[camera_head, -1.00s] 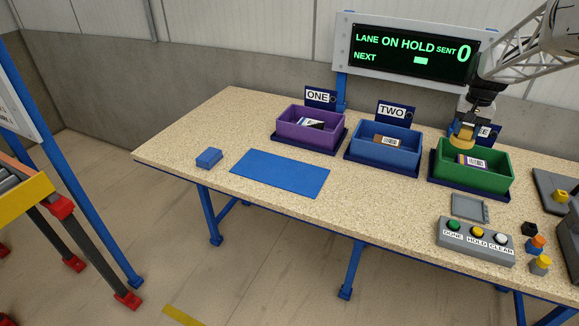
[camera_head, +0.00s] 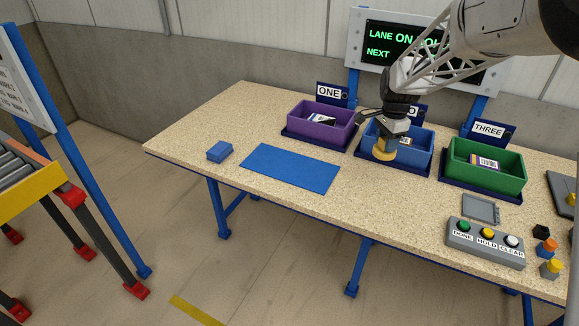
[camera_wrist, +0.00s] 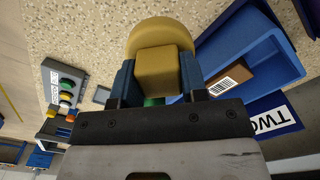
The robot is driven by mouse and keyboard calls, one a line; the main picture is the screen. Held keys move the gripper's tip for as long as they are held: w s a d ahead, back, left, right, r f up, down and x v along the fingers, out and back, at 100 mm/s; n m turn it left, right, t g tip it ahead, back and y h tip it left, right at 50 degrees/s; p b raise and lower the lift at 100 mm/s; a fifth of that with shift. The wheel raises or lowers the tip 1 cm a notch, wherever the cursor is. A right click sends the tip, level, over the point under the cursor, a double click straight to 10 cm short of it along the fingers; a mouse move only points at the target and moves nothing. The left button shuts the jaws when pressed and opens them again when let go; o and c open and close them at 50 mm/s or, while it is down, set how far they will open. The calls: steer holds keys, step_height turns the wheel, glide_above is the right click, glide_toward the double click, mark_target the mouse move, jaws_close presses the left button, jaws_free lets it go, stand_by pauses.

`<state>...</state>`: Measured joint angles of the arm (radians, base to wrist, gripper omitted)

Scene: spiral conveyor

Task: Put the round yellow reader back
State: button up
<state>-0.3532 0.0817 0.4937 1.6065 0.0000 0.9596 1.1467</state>
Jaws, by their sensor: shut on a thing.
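The round yellow reader (camera_head: 384,154) has a disc-shaped head and a squarer grip block. My gripper (camera_head: 389,142) is shut on it and holds it over the front part of the blue bin TWO (camera_head: 420,160). In the wrist view the reader (camera_wrist: 160,70) sits between both fingers (camera_wrist: 159,88), its round head pointing away from the jaws. I cannot tell the exact height of the reader above the bin.
A purple bin (camera_head: 345,135) and a green bin (camera_head: 500,183) flank the blue one, each holding a labelled item. A blue mat (camera_head: 290,168) and blue block (camera_head: 219,151) lie left. A button box (camera_head: 485,243), a grey tray (camera_head: 481,208) and small coloured blocks (camera_head: 546,249) stand right.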

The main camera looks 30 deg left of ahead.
steer(key=s+a+f+m, duration=0.3)
steer(key=s+a+m, duration=0.1)
steer(key=s+a, duration=0.5)
steer(key=s+a+f+m, duration=0.2)
steer(key=s+a+m, duration=0.3)
steer(key=s+a, duration=0.5)
steer(key=shift+f, duration=0.4)
steer(key=shift+a, duration=0.1)
steer(key=shift+w+a+f, duration=0.2)
steer(key=shift+w+a, duration=1.25)
steer(key=shift+w, duration=0.4)
steer(key=shift+w+a+f, duration=0.25)
steer(key=shift+w+a, duration=1.25)
steer(key=shift+w, duration=0.4)
steer(key=shift+w+a+f, duration=0.2)
steer(key=shift+w+a, duration=1.25)
steer(key=shift+w, duration=0.4)
steer(key=shift+w+a+f, duration=0.15)
steer(key=shift+w+a, duration=0.4)
steer(key=shift+w, duration=0.1)
steer(key=shift+f, duration=1.5)
steer(key=shift+f, duration=0.1)
steer(key=o, duration=1.1)
steer(key=shift+c, duration=0.2)
